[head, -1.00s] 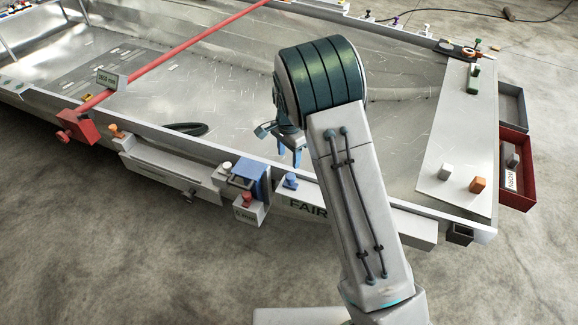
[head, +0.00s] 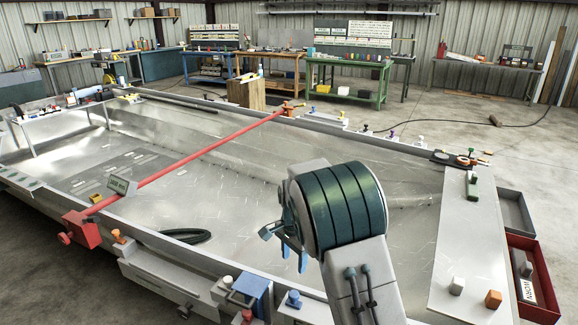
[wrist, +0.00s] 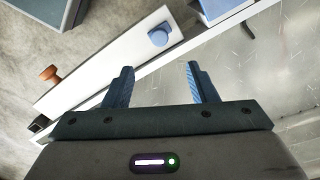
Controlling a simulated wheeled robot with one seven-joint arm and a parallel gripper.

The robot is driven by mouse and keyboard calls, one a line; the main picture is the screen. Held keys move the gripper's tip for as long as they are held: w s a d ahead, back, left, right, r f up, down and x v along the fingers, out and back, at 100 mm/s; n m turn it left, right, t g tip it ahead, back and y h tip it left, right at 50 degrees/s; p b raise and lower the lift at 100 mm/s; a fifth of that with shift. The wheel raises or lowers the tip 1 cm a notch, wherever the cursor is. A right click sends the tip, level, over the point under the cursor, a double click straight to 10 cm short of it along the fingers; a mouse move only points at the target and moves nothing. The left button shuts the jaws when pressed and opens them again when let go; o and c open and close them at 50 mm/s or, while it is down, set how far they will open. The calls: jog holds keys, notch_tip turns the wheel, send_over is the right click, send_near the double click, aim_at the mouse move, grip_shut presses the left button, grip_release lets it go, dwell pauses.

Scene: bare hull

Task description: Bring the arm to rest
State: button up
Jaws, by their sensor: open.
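My gripper (head: 292,258) shows in the head view beside the round dark green joint of my arm, over the near side of the bare metal hull (head: 240,220). In the wrist view my gripper (wrist: 160,84) has its two blue fingers spread apart with nothing between them. Beyond the fingers lie a pale ledge and the hull's rim. My arm is raised and bent at the near edge of the hull. The gripper is partly hidden by my arm in the head view.
A red bar (head: 190,165) spans the hull. A white board (head: 470,255) with small blocks lies at the right, beside a red bin (head: 533,280). A blue-topped knob (head: 293,299) stands on the near ledge. Workbenches line the back wall; the hull's floor is mostly clear.

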jog(key=s+d+r+n+t+p, duration=0.1)
jog(key=s+d+r+n+p, duration=0.2)
jog(key=s+r, duration=0.45)
jog(key=s+d+r+n+p, duration=0.1)
jog(key=s+d+r+n, duration=0.1)
jog(key=s+d+r, duration=0.5)
jog(key=s+d+r+n+t+p, duration=0.1)
jog(key=s+r+n, duration=0.1)
jog(key=s, duration=0.5)
jog(key=s+d+r+n+p, duration=0.1)
jog(key=s+d+r+n, duration=0.1)
jog(key=s, duration=0.5)
jog(key=shift+s+d+r+n+t, duration=0.25)
jog(key=shift+n+t, duration=0.15)
jog(key=shift+n, duration=0.1)
